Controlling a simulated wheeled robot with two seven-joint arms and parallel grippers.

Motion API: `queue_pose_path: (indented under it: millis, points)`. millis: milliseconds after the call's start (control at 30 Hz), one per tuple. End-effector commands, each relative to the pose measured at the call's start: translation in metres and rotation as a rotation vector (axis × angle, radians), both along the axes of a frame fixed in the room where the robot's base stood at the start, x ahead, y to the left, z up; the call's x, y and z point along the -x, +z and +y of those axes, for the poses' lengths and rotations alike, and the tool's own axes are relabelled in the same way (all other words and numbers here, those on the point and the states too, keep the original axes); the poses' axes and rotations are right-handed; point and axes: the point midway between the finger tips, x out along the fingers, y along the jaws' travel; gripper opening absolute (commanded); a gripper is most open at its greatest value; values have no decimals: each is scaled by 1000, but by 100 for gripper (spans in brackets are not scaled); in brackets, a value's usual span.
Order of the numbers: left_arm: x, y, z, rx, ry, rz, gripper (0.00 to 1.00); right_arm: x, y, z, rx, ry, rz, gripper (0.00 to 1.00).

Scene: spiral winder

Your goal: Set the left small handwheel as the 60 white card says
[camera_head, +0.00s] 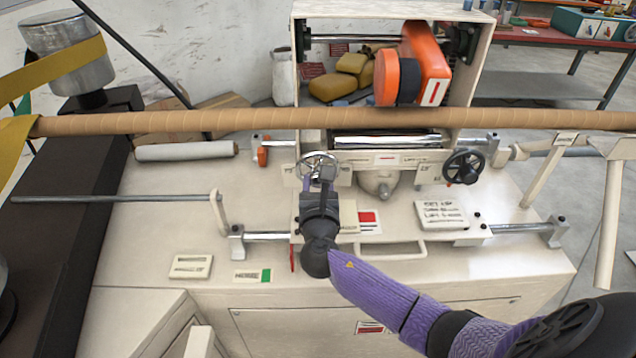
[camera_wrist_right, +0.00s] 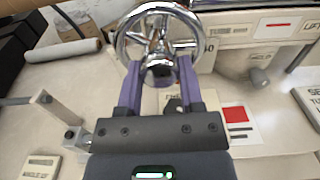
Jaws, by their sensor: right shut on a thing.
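The left small handwheel (camera_head: 318,160) is a chrome spoked wheel on the front of the winder carriage. In the right wrist view its rim and hub (camera_wrist_right: 160,68) show close up. My right gripper (camera_head: 322,178) reaches it from the front; its two purple fingers (camera_wrist_right: 160,88) are shut on the hub, one on each side. White cards lie on the bench: a lettered one (camera_head: 441,212) at right, one (camera_head: 190,266) at front left and one with a green end (camera_head: 252,276). I cannot read a 60 on them for certain. My left gripper is out of view.
A dark handwheel (camera_head: 464,167) sits to the right on the same carriage. A long brown tube (camera_head: 250,121) crosses above the bench. An orange unit (camera_head: 425,62) stands in the frame behind. The front left bench top is mostly clear.

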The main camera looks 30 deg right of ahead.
Motion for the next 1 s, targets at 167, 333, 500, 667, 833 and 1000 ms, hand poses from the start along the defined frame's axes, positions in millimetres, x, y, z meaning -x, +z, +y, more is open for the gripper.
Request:
queue_pose_path:
  millis: [167,333,500,667,833,1000]
  points:
    - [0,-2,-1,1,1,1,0,0,-1,0,-72,-1,-43,0]
    - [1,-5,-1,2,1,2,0,0,-2,1,-183,0,-110,0]
    - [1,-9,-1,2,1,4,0,0,-2,1,-301,-1,-182,0]
    - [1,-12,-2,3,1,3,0,-1,-2,2,-400,0,-243,0]
    - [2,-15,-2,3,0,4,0,-1,-1,2,-484,-1,-295,0]
    - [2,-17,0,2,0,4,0,-1,-1,2,-540,-1,-328,0]
